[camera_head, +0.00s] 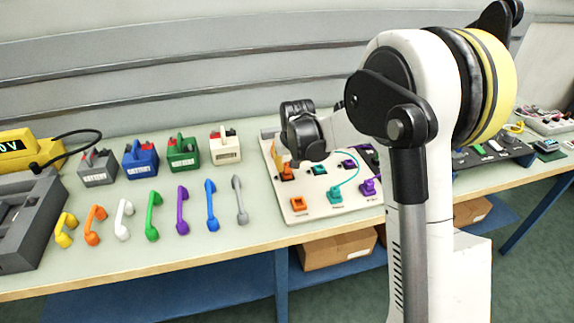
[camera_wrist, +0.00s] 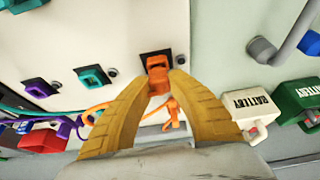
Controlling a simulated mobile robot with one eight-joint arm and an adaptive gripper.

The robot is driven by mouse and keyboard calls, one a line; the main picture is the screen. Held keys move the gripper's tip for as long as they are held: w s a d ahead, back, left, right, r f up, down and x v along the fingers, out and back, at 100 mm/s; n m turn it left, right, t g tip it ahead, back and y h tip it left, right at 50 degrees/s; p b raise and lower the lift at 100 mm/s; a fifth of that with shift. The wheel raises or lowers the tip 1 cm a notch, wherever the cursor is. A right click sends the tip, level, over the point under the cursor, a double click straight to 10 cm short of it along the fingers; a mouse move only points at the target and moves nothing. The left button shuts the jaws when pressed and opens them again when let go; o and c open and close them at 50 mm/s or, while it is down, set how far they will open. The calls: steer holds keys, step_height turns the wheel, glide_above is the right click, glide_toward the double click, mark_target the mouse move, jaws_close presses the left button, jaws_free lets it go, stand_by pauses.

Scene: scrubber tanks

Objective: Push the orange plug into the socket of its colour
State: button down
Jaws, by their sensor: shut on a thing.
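My gripper (camera_wrist: 158,88) is shut on the orange plug (camera_wrist: 158,85), which sits between its yellow fingertips in the wrist view. An orange cable (camera_wrist: 174,112) trails from the plug beside the right finger. The plug is at an orange socket (camera_wrist: 157,62) on a dark square of the pale board. I cannot tell whether it is seated or just above the socket. In the head view my gripper (camera_head: 290,158) is over the board's back left corner, partly hidden by my arm. An orange piece with a dark square (camera_head: 287,173) shows below it.
Teal (camera_wrist: 92,77) and purple (camera_wrist: 38,88) pieces stand in the same row on the board. A white battery (camera_head: 225,146) and other batteries stand left of the board. A grey handle (camera_head: 240,200) and several coloured handles lie in front of them.

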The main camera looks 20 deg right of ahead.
steer(key=shift+f+b, duration=0.3)
steer(key=shift+f, duration=0.15)
steer(key=c, duration=0.7)
jaws_free()
steer(key=shift+r, duration=0.1)
step_height(320, 180, up, 8)
steer(key=p, duration=0.6)
steer(key=shift+r, duration=0.25)
steer(key=shift+f, duration=0.1)
